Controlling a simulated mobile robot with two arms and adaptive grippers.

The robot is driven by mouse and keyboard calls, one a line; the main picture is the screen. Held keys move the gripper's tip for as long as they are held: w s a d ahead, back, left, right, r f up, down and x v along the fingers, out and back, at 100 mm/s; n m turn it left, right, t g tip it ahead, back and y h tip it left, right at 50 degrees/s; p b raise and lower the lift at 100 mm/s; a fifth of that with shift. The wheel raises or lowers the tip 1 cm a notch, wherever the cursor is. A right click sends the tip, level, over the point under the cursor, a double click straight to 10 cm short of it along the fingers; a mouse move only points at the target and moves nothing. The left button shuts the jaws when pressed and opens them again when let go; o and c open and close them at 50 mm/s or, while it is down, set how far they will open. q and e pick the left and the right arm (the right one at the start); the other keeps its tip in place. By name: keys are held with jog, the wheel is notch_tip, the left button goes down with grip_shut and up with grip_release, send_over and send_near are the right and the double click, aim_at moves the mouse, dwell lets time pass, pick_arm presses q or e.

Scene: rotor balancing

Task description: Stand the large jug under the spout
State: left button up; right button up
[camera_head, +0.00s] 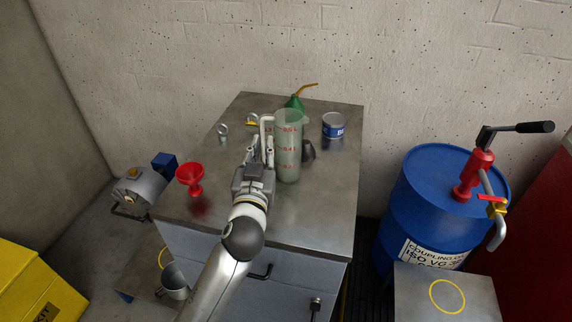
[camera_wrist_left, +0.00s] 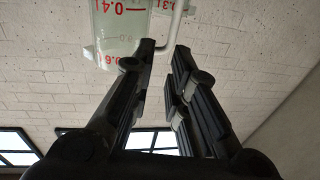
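The large jug (camera_head: 288,150) is a tall, clear greenish cylinder with red graduations, upright at the middle of the grey workbench. I cannot tell whether its base touches the top. Its pale handle (camera_head: 263,127) faces left. My left gripper (camera_head: 261,150) is at the handle, its fingers on either side of it with little gap. The left wrist view shows the handle (camera_wrist_left: 177,24) running down between the fingertips (camera_wrist_left: 166,48), beside the jug wall (camera_wrist_left: 120,30). The spout (camera_head: 499,236) hangs from the red pump (camera_head: 475,173) at right, over a stand with a yellow ring (camera_head: 447,296).
The blue drum (camera_head: 420,205) carries the pump and its black crank (camera_head: 534,127). On the workbench (camera_head: 325,215) are a red funnel (camera_head: 190,178), a green oil can (camera_head: 294,103), a blue-labelled tin (camera_head: 334,125) and a dark object behind the jug. The workbench's front right is clear.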

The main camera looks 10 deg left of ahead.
aim_at(262, 131)
pick_arm(q)
jog(key=shift+n+g+y, duration=0.3)
jog(key=shift+n+y, duration=0.2)
jog(key=w, duration=0.2)
jog(key=w+a+f+p, duration=0.1)
jog(key=w, duration=0.1)
jog(key=w+a, duration=0.1)
jog(key=shift+w+a+f, duration=0.1)
jog(key=shift+w+f, duration=0.2)
jog(key=shift+w, duration=0.1)
jog(key=w, duration=0.1)
jog(key=w+p, duration=0.1)
jog(key=w, duration=0.1)
jog(key=shift+a, duration=0.25)
jog(key=shift+w, duration=0.75)
pick_arm(e)
notch_tip(262, 131, up, 2)
jog(key=shift+d+r, duration=0.1)
jog(key=shift+r, duration=0.05)
pick_arm(q)
jog(key=shift+c, duration=0.5)
jog(key=shift+a, duration=0.1)
grip_shut()
